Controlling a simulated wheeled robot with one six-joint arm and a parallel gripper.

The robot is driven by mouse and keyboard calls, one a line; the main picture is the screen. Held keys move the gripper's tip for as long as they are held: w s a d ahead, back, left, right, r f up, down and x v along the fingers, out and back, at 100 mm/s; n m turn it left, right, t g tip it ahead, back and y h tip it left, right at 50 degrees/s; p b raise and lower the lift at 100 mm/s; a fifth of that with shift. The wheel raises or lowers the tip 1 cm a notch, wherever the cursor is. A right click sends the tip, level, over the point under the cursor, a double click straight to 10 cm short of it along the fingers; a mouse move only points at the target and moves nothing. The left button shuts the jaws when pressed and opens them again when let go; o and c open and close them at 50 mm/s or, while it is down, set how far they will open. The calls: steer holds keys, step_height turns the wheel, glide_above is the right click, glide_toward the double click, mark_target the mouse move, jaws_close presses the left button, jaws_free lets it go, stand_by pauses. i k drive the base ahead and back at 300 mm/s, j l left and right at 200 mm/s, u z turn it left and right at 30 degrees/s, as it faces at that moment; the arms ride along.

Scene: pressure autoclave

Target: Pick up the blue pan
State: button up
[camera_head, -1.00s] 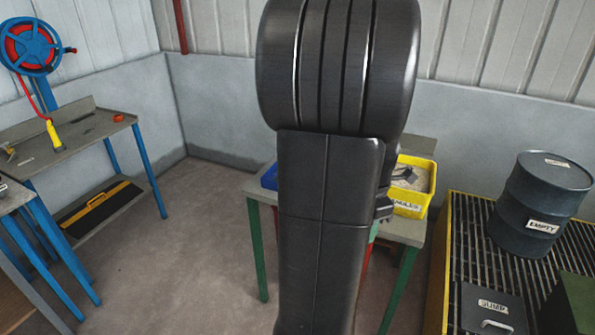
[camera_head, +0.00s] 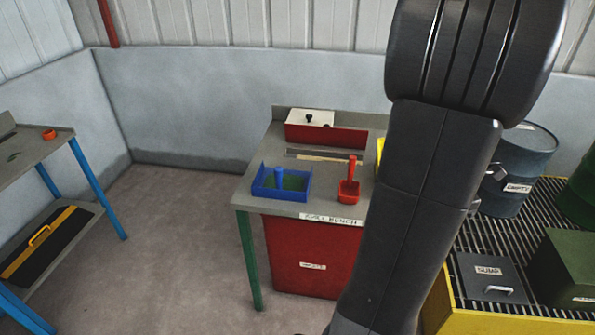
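The blue pan (camera_head: 281,194) sits on the left front of the spill bench (camera_head: 228,193). It has low walls and an upright blue post or handle at its back left, and its floor looks dark green. Nothing covers it in this view. My arm stands to the right of it and hides the right part of the bench. Only a small part of my gripper (camera_head: 497,173) shows past the right side of my arm, near the dark drum and well away from the pan. Its fingers are mostly hidden, so its opening cannot be seen.
A red scoop (camera_head: 349,190) stands right of the pan. A red box with a white lid (camera_head: 310,118) is behind. A red bin (camera_head: 312,255) is under the bench. The EMPTY drum (camera_head: 520,165) and SUMP box (camera_head: 487,278) are right. Floor at left is clear.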

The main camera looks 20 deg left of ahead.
mark_target(278, 183)
steer(key=i+j+z, duration=0.1)
steer(key=j, duration=0.6)
steer(key=i+j+z, duration=0.1)
steer(key=j, duration=0.55)
steer(key=i+j, duration=0.15)
steer(key=j, duration=0.55)
steer(key=j+z, duration=0.15)
steer(key=j, duration=0.55)
steer(key=i, duration=0.05)
